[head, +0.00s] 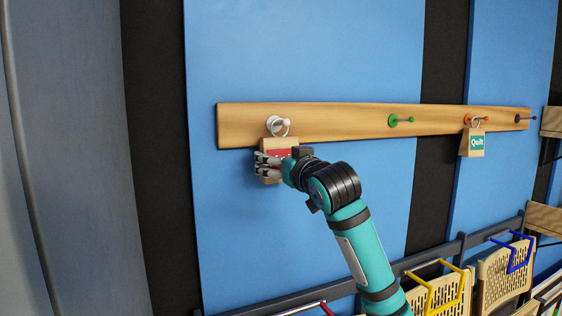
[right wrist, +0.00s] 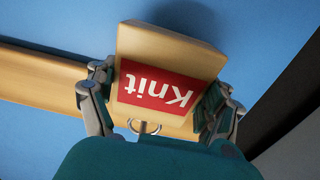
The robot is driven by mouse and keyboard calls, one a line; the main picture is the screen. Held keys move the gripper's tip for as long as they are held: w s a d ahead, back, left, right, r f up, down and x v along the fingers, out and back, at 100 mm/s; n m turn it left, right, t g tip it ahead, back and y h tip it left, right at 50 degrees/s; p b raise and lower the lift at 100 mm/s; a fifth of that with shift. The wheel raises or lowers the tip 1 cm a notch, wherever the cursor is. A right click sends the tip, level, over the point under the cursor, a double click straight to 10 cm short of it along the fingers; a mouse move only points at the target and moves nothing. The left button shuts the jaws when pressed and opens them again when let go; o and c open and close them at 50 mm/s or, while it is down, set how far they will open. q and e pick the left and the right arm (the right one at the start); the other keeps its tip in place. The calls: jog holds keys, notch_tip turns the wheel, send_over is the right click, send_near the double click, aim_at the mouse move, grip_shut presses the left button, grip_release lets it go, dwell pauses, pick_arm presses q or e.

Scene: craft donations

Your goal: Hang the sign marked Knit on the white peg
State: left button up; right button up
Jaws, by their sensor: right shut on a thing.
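The Knit sign (head: 278,146) is a wooden tag with a red label and a metal ring at its top. In the head view it is at the white peg (head: 283,121), at the left end of the wooden rail. The ring (head: 288,130) overlaps the peg in the picture; I cannot tell for certain whether it is around it. My right gripper (head: 268,165) is shut on the sign. In the right wrist view the sign (right wrist: 174,50) reads Knit upside down between the two fingers (right wrist: 155,103), with part of the ring (right wrist: 144,127) below. My left gripper is not in view.
The rail (head: 340,116) also carries a green peg (head: 394,120), empty, an orange peg (head: 470,119) with a Quilt sign (head: 476,143), and a purple peg (head: 519,119). Baskets with yellow (head: 433,290) and blue (head: 513,256) handles stand below at the right.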

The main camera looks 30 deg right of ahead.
jog(key=o, duration=1)
jog(key=shift+s, duration=0.1)
jog(key=s, duration=1.2)
jog(key=shift+a, duration=0.4)
